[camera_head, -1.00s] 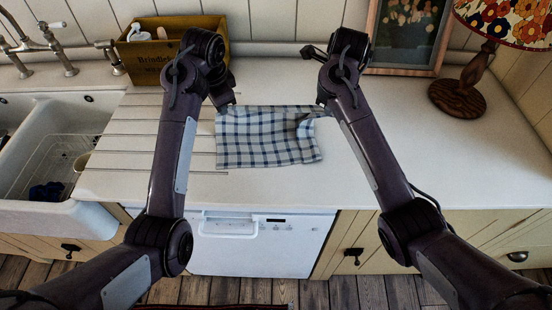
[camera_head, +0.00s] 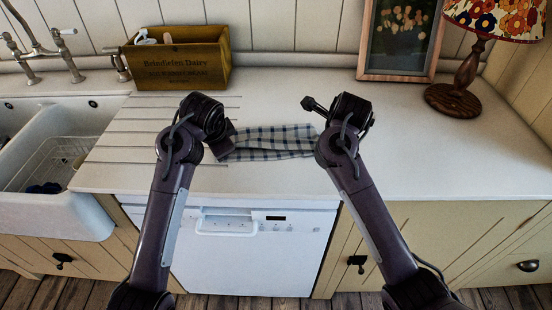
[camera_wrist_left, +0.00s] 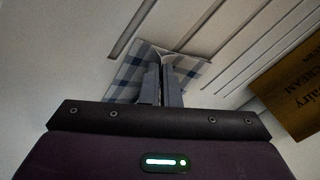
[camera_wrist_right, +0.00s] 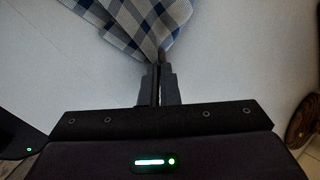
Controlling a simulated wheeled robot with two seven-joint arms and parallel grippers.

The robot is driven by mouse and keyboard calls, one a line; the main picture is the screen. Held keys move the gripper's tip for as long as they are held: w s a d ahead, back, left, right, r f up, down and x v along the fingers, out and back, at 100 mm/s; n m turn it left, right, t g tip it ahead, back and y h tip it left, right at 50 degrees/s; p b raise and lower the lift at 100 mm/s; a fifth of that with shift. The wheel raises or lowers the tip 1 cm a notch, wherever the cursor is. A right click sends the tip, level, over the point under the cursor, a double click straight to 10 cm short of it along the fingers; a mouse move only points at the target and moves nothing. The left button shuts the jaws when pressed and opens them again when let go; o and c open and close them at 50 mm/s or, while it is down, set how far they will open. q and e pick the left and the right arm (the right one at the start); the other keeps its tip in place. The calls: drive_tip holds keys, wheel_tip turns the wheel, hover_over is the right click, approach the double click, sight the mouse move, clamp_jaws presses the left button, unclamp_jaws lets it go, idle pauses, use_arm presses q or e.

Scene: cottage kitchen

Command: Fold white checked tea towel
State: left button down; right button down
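The white checked tea towel (camera_head: 268,141), with blue checks, lies on the counter between my grippers as a narrow, doubled strip. In the left wrist view, my left gripper (camera_wrist_left: 162,72) has its fingers close together on a corner of the towel (camera_wrist_left: 128,76). In the right wrist view, my right gripper (camera_wrist_right: 158,70) is shut on the towel's pinched corner (camera_wrist_right: 140,28). In the head view my wrists hide both sets of fingertips and the towel's ends. I cannot tell how evenly the layers line up.
A wooden crate (camera_head: 178,66) stands at the back left, beside the tap and white sink (camera_head: 50,150). A picture frame (camera_head: 400,75) and a lamp (camera_head: 453,100) stand at the back right. The white counter (camera_head: 440,160) is clear at right. A dishwasher (camera_head: 255,255) is below.

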use_arm(q)
drive_tip(key=shift+r, duration=0.1)
use_arm(e)
drive_tip(key=shift+r, duration=0.1)
use_arm(q)
drive_tip(key=c, duration=2)
unclamp_jaws()
drive_tip(key=shift+s, duration=0.15)
use_arm(e)
drive_tip(key=c, duration=2)
unclamp_jaws()
drive_tip(key=shift+s, duration=0.15)
drive_tip(key=shift+c, duration=0.2)
use_arm(q)
drive_tip(key=o, duration=0.7)
use_arm(e)
drive_tip(key=o, duration=0.7)
drive_tip(key=shift+r, duration=0.1)
